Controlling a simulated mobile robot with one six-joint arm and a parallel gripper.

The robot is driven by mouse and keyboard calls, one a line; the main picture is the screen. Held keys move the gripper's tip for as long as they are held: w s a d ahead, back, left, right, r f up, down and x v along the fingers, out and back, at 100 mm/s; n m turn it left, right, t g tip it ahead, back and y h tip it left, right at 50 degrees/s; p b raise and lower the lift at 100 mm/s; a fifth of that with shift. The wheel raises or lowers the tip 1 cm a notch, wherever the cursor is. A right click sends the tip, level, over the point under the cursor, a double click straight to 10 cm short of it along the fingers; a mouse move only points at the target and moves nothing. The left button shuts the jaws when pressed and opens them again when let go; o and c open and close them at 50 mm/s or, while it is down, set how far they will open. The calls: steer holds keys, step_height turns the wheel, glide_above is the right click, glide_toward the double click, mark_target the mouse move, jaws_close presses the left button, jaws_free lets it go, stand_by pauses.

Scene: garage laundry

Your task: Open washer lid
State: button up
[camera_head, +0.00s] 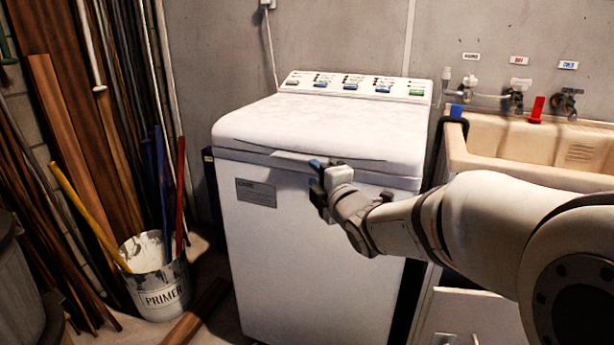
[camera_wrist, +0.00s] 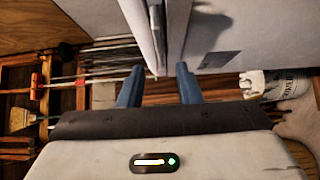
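The white top-loading washer (camera_head: 315,230) stands against the back wall. Its lid (camera_head: 310,125) is down and flat, with a lip along the front edge. In the wrist view my gripper (camera_wrist: 158,72) shows two blue fingers spread apart. The end of the lid's edge (camera_wrist: 155,35) lies between them in the picture; I see no finger closed on it. Whether a finger touches the lid I cannot tell.
A utility sink (camera_head: 545,150) with taps is right of the washer. A primer bucket (camera_head: 160,285) holding poles stands on the floor at left, near leaning boards (camera_head: 80,150). The washer's control panel (camera_head: 355,85) is behind the lid. The lid top is clear.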

mark_target(302, 162)
steer(key=b+x, duration=0.1)
steer(key=x, duration=0.6)
steer(key=shift+w+a, duration=0.15)
steer(key=shift+w, duration=0.05)
steer(key=shift+c, duration=0.5)
jaws_close()
